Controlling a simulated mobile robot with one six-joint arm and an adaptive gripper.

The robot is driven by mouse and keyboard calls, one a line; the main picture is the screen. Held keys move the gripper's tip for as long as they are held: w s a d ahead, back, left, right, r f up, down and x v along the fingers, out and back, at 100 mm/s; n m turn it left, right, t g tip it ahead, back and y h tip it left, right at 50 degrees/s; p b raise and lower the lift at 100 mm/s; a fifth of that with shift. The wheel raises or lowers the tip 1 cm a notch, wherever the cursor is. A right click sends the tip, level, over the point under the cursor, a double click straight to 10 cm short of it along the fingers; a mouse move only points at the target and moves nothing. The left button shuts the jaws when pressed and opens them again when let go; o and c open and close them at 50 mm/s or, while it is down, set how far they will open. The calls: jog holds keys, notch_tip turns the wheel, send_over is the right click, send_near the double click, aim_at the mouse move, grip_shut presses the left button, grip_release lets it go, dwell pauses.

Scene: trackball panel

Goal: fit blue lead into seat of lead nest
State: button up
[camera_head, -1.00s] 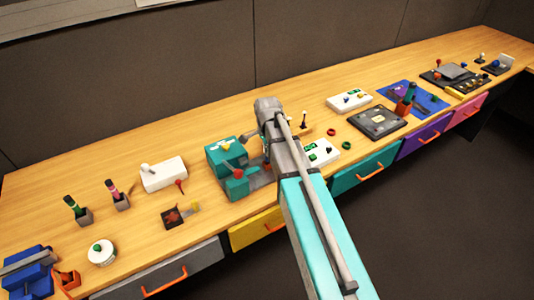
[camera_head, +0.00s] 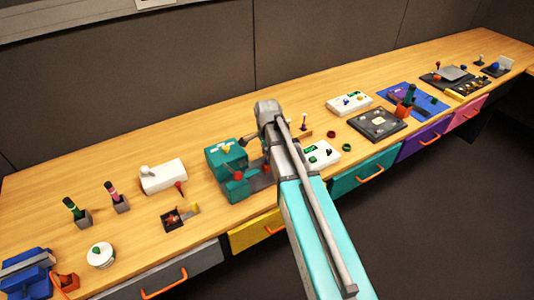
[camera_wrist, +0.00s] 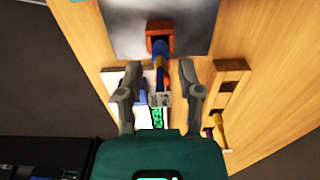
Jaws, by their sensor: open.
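My gripper (camera_wrist: 160,68) is open, with one finger on each side of the lead and visible gaps to both.
A grey metal plate (camera_wrist: 198,22) lies around the holder. A wooden frame (camera_wrist: 231,70) stands close right of my gripper, and a white box with a green display (camera_wrist: 157,118) is below. In the head view, a teal machine (camera_head: 225,158) stands left of my arm.

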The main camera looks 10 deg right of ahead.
jog(key=shift+r, duration=0.15)
notch_tip(320, 180, up, 12)
jog(key=p, duration=1.2)
dwell(0.8)
jog(key=s+n, duration=1.4)
jog(key=s, duration=0.2)
